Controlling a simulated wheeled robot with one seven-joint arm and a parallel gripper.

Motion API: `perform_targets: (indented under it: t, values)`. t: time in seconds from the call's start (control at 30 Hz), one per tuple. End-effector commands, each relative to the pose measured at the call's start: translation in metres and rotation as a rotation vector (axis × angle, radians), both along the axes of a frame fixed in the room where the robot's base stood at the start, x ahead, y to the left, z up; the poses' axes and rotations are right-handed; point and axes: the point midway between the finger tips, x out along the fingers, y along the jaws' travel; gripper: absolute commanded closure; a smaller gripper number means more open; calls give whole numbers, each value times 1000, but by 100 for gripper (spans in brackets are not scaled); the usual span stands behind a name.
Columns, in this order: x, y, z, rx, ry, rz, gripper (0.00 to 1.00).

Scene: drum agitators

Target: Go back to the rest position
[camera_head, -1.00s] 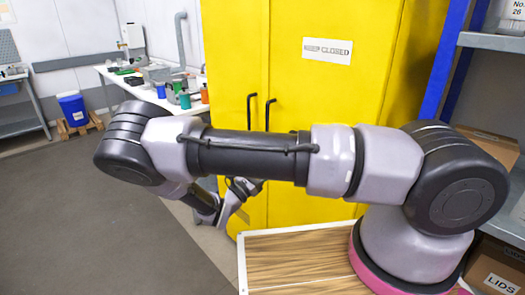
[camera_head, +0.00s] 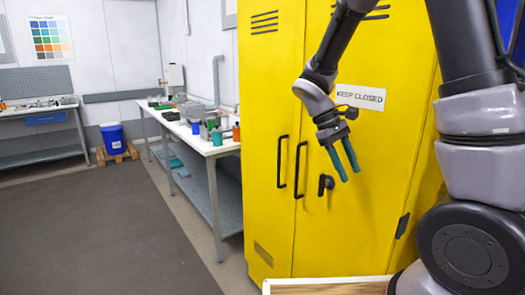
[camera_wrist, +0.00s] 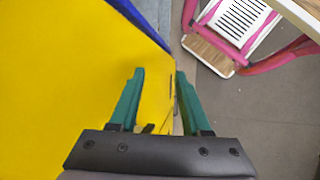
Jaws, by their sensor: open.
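My gripper (camera_head: 343,160) hangs from my raised arm in the head view, in front of the yellow cabinet (camera_head: 270,100). Its two green fingers point down and slightly right, apart and with nothing between them. In the wrist view my gripper (camera_wrist: 157,85) also shows open and empty, with the yellow cabinet (camera_wrist: 60,75) filling the left side. The cabinet doors are shut. Two black door handles (camera_head: 282,162) and a black latch (camera_head: 326,184) show to the left of and below the fingers.
A white workbench (camera_head: 205,145) with bottles and tools stands left of the cabinet. A blue bin (camera_head: 112,136) sits on a small pallet at the back. The grey floor (camera_head: 90,235) at left is clear. A pink-framed item (camera_wrist: 235,45) shows at upper right in the wrist view.

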Motion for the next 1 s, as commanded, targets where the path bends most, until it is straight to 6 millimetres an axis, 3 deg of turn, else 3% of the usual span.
perform_targets:
  t: [0.03, 0.3, 0.6, 0.8, 1.0]
  values:
    - [-4, -4, 16, 68, -56, -63, 52]
    - [-31, -14, 90, 370, -344, -367, 52]
    - [-69, -24, 164, 637, -695, -655, 52]
    - [-87, -25, 191, 734, -852, -761, 52]
    - [-91, -25, 196, 757, -890, -787, 52]
